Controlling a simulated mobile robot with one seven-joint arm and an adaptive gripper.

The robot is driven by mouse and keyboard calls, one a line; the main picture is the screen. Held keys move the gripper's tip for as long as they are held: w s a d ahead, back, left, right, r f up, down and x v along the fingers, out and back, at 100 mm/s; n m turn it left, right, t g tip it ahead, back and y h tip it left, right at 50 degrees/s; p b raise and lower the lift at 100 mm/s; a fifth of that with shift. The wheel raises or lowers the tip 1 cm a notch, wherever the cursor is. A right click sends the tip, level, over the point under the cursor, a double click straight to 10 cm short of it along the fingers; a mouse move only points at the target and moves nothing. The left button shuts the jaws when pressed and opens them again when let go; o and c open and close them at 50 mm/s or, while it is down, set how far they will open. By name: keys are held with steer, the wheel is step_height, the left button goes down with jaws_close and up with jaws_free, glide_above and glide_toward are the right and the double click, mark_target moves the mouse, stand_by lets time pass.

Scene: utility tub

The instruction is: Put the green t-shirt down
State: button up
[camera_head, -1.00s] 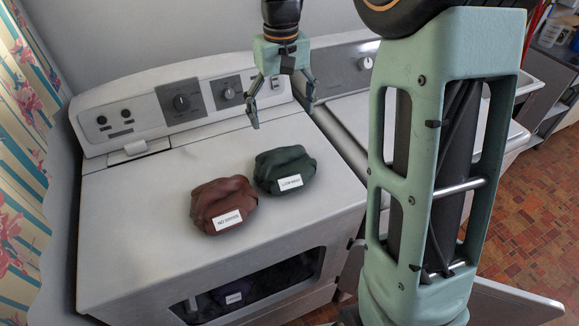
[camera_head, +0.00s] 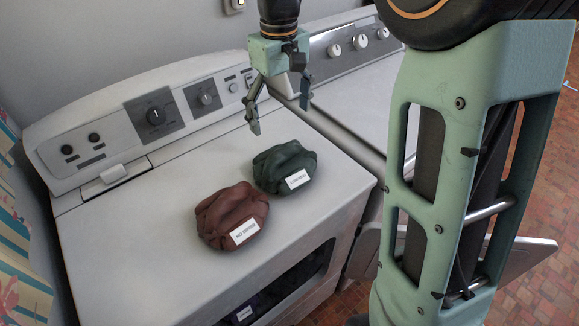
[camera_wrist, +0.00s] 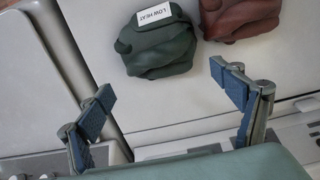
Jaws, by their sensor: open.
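The green t-shirt (camera_head: 283,166) is a folded bundle with a white label, resting on top of the white dryer (camera_head: 150,225). It touches or nearly touches the red-brown folded garment (camera_head: 230,214) to its left. My gripper (camera_head: 280,112) is open and empty above the back of the dryer top, behind the green t-shirt and apart from it. In the wrist view the green t-shirt (camera_wrist: 158,42) lies beyond the open fingers (camera_wrist: 172,98), and its label reads "LOW HEAT". The red-brown garment (camera_wrist: 238,15) lies beside it there.
A control panel (camera_head: 150,115) with knobs runs along the dryer's back. A second white appliance (camera_head: 345,100) stands to the right. Inside the dryer is a dark item with a label (camera_head: 245,313). The dryer top's left side is clear.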

mark_target(282, 146)
step_height(282, 146, down, 6)
steer(key=shift+d+f, duration=0.1)
steer(key=shift+w+f, duration=0.15)
steer(key=shift+f, duration=1)
steer(key=shift+w+f, duration=0.15)
steer(key=shift+f, duration=1)
steer(key=c, duration=2.2)
